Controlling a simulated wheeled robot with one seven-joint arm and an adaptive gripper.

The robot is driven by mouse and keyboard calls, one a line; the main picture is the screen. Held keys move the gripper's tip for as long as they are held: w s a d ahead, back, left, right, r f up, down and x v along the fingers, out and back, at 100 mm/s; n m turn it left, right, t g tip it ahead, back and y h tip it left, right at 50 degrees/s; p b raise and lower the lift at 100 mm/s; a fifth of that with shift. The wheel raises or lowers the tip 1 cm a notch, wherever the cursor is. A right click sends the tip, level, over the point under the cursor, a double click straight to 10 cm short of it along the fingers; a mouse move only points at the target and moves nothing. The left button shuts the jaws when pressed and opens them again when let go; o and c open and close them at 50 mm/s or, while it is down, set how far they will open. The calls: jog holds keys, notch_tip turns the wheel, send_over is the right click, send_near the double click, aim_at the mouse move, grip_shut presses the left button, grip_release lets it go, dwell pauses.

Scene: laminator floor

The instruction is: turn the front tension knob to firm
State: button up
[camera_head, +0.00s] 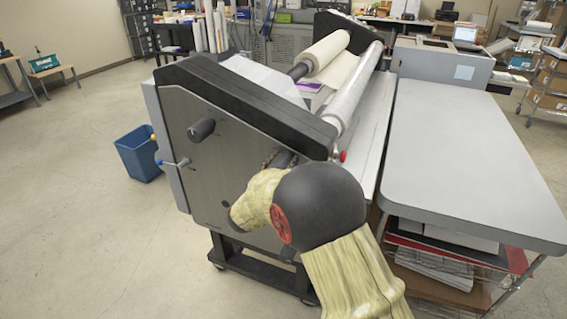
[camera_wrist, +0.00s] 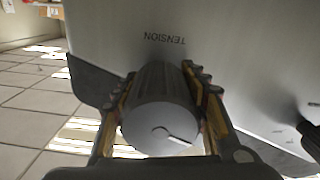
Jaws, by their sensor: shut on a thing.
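The tension knob (camera_wrist: 160,115) is a grey ribbed cylinder on the laminator's side panel, under the word TENSION, which reads upside down in the wrist view. My gripper (camera_wrist: 163,105) is shut on it, one finger on each side. A pale pointer line on the knob's end face runs toward the lower right in the wrist view. No firm mark is readable. In the head view the laminator (camera_head: 205,155) stands in the middle, and my arm hides most of the gripped knob and the gripper.
Another dark knob (camera_head: 201,130) sits on the side panel toward the left. A small blue-ended lever (camera_head: 175,162) is below it. A blue bin (camera_head: 138,153) stands on the floor at left, and a grey table (camera_head: 455,150) adjoins the machine at right. The left floor is open.

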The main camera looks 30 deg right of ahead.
jog(key=m+b, duration=0.2)
jog(key=m, duration=0.1)
jog(key=shift+f+m+b, duration=0.15)
jog(key=shift+m+b, duration=0.15)
jog(key=shift+m, duration=0.1)
jog(key=m+b, duration=0.2)
jog(key=m, duration=0.1)
jog(key=shift+m+b, duration=0.3)
jog(key=m+b, duration=0.2)
jog(key=m, duration=0.1)
jog(key=shift+b, duration=0.4)
jog(key=shift+m+b, duration=1.1)
jog(key=shift+m, duration=0.5)
jog(key=o, duration=1.2)
